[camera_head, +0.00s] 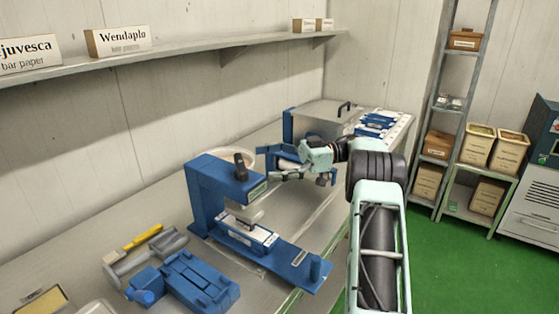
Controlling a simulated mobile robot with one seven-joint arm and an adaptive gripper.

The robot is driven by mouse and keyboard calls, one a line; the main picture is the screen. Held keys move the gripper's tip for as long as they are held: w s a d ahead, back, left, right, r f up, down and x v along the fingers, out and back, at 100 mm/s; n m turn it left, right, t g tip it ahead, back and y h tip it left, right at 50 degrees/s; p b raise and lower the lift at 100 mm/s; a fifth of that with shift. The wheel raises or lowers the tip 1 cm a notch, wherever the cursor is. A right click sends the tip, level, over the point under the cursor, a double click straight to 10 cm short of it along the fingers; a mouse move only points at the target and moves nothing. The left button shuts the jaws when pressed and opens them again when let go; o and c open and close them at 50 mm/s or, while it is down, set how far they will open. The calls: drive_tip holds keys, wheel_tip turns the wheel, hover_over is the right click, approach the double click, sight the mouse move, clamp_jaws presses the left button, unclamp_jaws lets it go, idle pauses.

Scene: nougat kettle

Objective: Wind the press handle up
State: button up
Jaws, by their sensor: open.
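The blue press (205,190) stands on the metal bench left of centre, a C-shaped frame with a long blue base reaching toward the front right. Its handle (240,166) is a short dark upright grip on top of the press head. A light ram shows below the head, above a pale labelled block (246,234) on the base. My gripper (282,172) is open, to the right of the press head and apart from the handle in the picture. Its fingers look small and dark against blue items behind, so their exact gap is unclear.
A blue fixture (195,281), a grey tool (145,255) and a yellow-handled tool (143,236) lie at the front left. A metal box (325,112) with blue packs stands at the back right. A shelf (180,58) with boxes runs above the bench.

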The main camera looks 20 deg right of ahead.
drive_tip(key=shift+s+d, duration=0.15)
drive_tip(key=shift+d, duration=2.35)
